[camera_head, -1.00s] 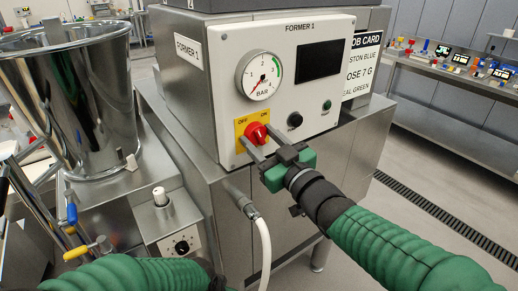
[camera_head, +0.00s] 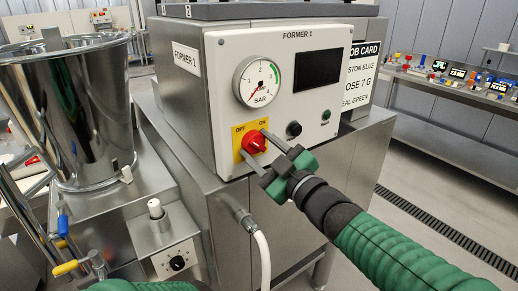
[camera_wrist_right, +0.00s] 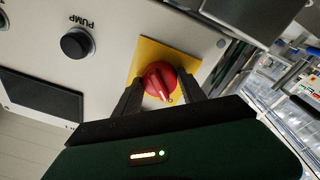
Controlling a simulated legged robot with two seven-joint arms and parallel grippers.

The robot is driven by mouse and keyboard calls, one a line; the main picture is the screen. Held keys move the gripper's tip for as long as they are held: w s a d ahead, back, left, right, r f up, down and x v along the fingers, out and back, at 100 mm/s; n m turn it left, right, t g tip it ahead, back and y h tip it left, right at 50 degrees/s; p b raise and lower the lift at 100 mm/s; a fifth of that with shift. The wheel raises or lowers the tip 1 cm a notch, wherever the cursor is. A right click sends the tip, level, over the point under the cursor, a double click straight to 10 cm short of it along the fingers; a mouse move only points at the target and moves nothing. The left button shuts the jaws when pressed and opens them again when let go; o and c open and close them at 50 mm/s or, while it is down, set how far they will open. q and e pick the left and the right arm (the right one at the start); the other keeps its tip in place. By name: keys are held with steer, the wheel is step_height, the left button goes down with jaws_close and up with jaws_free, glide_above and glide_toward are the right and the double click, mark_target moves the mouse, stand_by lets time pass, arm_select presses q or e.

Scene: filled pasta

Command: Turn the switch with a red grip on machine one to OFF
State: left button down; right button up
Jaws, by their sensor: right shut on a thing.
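The switch with a red grip (camera_head: 254,143) is on a yellow plate (camera_head: 238,151) marked OFF at left and ON at right, low on the white panel (camera_head: 213,61) labelled FORMER 1. My right gripper (camera_head: 262,151) has one finger above right of the grip and one below it, shut on the grip. In the right wrist view the red grip (camera_wrist_right: 158,80) is between the two dark fingers (camera_wrist_right: 159,98). The grip's exact angle is hard to read. My left gripper is out of view; only green sleeve shows at the bottom left.
A pressure gauge (camera_head: 258,81), a dark screen (camera_head: 317,69) and a black knob (camera_head: 294,129) are nearby on the panel. A white hose (camera_head: 264,255) hangs below. A steel hopper (camera_head: 90,115) stands at the left. Open floor lies to the right.

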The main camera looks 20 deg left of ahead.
steer(key=shift+r, duration=0.35)
steer(key=o, duration=1.1)
steer(key=shift+c, duration=0.2)
steer(key=shift+o, duration=1.4)
steer(key=shift+s, duration=0.25)
steer(key=shift+f, duration=0.1)
steer(key=shift+w+d, duration=0.1)
steer(key=shift+f, duration=0.15)
steer(key=shift+s+d, duration=0.2)
steer(key=shift+d, duration=0.1)
steer(key=v, duration=1.6)
steer(key=shift+b, duration=0.3)
